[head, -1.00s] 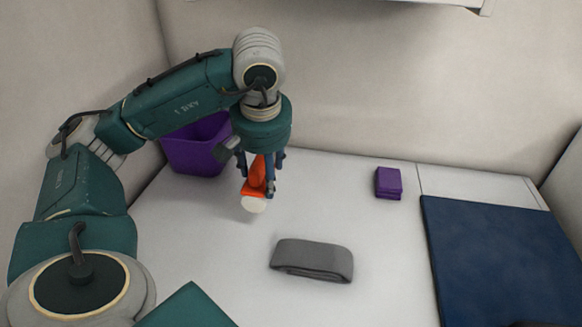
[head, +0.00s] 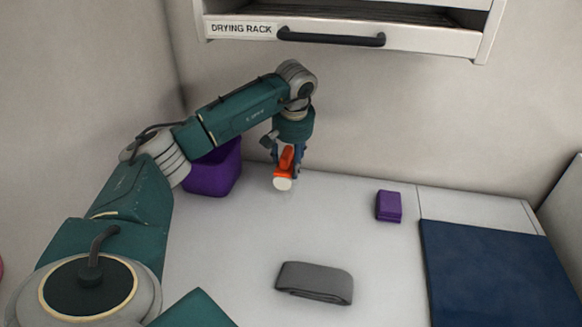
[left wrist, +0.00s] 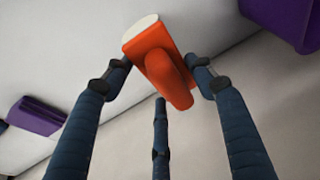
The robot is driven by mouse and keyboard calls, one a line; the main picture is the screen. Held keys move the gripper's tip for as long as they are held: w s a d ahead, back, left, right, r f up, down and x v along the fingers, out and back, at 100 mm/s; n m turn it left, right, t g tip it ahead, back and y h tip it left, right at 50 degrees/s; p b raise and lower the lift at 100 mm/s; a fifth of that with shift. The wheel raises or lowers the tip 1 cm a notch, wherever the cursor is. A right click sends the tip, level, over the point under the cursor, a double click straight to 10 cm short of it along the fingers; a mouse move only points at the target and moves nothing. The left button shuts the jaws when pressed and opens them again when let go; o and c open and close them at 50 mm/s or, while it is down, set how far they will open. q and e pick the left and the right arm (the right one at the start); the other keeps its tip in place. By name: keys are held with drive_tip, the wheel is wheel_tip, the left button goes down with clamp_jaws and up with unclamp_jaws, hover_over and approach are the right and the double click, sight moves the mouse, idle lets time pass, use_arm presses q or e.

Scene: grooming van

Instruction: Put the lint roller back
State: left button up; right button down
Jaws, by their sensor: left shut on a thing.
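The lint roller (head: 285,161) has an orange handle and body with a white end. My left gripper (head: 288,163) is shut on it and holds it over the back of the white table, right of the purple bin (head: 213,178), with the white end pointing down toward the front. In the left wrist view the orange roller (left wrist: 158,62) sits between the blue fingers (left wrist: 157,82). Whether its white end touches the table is hard to tell. My right gripper is not in view.
A folded grey cloth (head: 315,283) lies at the front middle of the table. A small purple block (head: 389,206) lies right of centre, beside a dark blue mat (head: 500,270). A drying rack drawer (head: 340,38) hangs on the back wall above. The table's middle is clear.

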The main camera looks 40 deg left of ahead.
sight(291, 165)
use_arm(q)
wheel_tip(291, 165, down, 3)
drive_tip(key=shift+s+f+p, duration=0.1)
drive_tip(key=shift+p, duration=0.4)
drive_tip(key=shift+w+f+p, duration=0.2)
drive_tip(key=shift+p, duration=0.2)
drive_tip(key=shift+a+f, duration=0.1)
drive_tip(key=shift+f, duration=0.15)
drive_tip(key=shift+f, duration=0.2)
drive_tip(key=o, duration=1)
drive_tip(key=shift+r, duration=0.1)
